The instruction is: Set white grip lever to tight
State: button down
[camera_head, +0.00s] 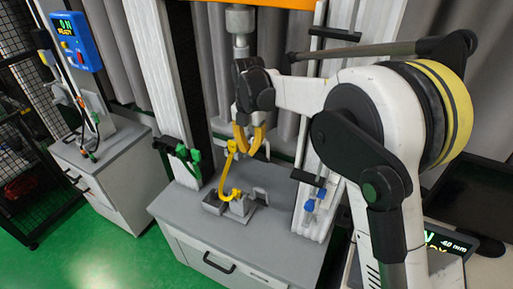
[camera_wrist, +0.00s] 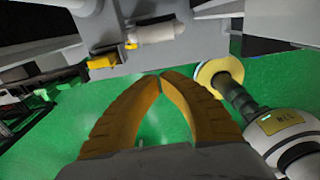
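My gripper (camera_head: 249,150) has yellow-orange fingers and hangs in front of the tower, above the grey bench (camera_head: 272,246). In the wrist view my gripper (camera_wrist: 160,77) has its curved fingertips together, with nothing visible between them. A short off-white cylinder (camera_wrist: 155,32) on a grey fixture (camera_wrist: 185,55) lies beyond the fingertips, apart from them in the picture. It may be the white grip lever, but I cannot tell for sure. In the head view the lever cannot be made out clearly; my wrist and fingers cover part of that area.
A yellow curved part (camera_head: 229,160) rises near a grey clamp block (camera_head: 239,206) on the bench. Green-black clips (camera_head: 188,158) are left, and blue-knobbed fittings (camera_head: 310,204) are on the right rail. A blue display box (camera_head: 77,40) stands far left. Green floor is open at front left.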

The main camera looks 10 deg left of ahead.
jog(key=w+d+r+p, duration=0.1)
jog(key=w+r, duration=0.2)
jog(key=r, duration=0.5)
jog(key=shift+w+r, duration=0.15)
jog(key=shift+w, duration=0.25)
jog(key=shift+s+d, duration=0.1)
